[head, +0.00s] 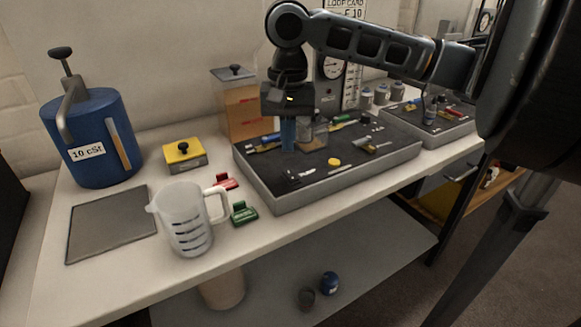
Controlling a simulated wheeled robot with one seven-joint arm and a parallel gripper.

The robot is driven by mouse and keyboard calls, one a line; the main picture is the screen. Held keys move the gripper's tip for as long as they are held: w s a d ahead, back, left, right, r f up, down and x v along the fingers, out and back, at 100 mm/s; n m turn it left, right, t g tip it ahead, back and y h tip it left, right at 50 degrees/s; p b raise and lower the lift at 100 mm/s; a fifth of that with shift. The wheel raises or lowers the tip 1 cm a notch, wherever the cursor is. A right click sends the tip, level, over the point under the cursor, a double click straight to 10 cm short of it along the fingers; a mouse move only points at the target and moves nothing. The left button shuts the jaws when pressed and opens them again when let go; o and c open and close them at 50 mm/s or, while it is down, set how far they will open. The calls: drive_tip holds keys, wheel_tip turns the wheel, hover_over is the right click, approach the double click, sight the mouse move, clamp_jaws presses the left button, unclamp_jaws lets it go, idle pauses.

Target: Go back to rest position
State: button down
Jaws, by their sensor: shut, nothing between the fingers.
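My gripper (289,132) hangs at the end of my dark arm, which reaches in from the right. It points down over the left part of a dark grey panel (290,192) on the bench. The fingers look close together, with nothing seen held between them. A small clear block-like part (315,133) shows just right of the fingers; whether they touch cannot be told. The panel carries a yellow knob (334,162), a green piece (343,118) and several small fittings.
A blue "10 cSt" container (92,150), grey mat (112,224), measuring jug (189,220), yellow-topped box (184,154), red clip (227,181) and green clip (243,212) stand left of the panel. Behind is an amber-filled tank (238,108). A second panel (430,125) is at right.

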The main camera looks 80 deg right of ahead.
drive_tip(key=shift+r+p, duration=0.45)
drive_tip(key=shift+r, duration=0.25)
